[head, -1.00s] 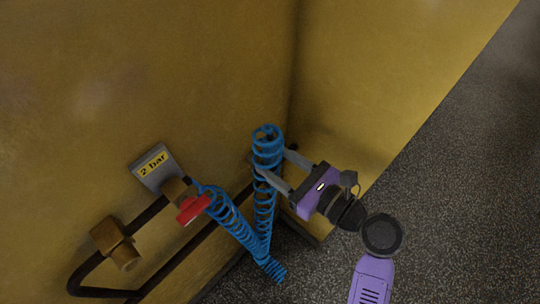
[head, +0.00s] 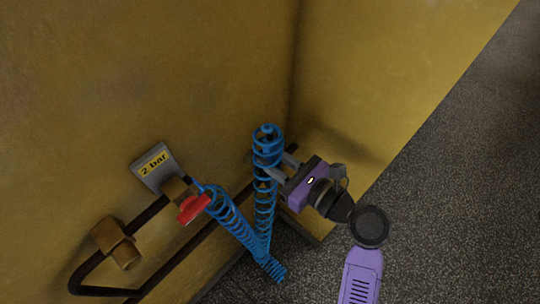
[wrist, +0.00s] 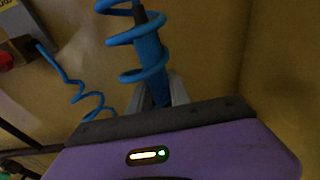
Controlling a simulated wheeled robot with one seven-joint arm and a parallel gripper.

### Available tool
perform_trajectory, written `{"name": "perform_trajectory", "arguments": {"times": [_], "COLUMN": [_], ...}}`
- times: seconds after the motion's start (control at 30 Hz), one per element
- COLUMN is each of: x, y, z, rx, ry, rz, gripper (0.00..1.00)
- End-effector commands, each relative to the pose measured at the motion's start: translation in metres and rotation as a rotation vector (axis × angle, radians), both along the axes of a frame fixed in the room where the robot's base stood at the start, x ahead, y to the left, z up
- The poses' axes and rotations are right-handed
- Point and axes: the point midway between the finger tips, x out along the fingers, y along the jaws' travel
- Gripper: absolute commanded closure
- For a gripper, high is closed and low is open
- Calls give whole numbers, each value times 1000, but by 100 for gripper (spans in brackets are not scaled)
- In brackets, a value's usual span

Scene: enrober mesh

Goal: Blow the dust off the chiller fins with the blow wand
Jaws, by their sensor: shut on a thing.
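My gripper (head: 272,165) is shut on the blow wand at the wall. In the wrist view the wand shows as an upright blue shaft (wrist: 150,58) with a dark top, between my two grey fingers (wrist: 160,92). A blue coiled hose (head: 266,206) loops around the shaft, hangs down, and rises again to the red-handled valve. In the head view the coils largely hide the wand, and its lower part and nozzle cannot be made out. No chiller fins are recognisable in either view.
A grey plate marked "2 bar" (head: 152,167), a red valve handle (head: 194,208), a brass fitting (head: 118,244) and a dark pipe (head: 77,281) are at the yellow wall (head: 130,70). The wall turns a corner behind the wand. Open speckled floor (head: 470,190) lies to the right.

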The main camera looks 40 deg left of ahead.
Motion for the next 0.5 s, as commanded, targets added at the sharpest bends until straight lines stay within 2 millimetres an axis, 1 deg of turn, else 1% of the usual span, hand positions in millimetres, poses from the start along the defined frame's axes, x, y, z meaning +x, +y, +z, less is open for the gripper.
{"name": "perform_trajectory", "arguments": {"times": [0.17, 0.27, 0.37, 0.5], "x": [0, 0, 0, 1], "y": [0, 0, 0, 0], "z": [4, 12, 24, 48], "rx": [1, 1, 3, 3], "ry": [-2, -2, -3, -6], "rz": [0, 0, -1, 0], "gripper": [100, 100, 100, 100]}}
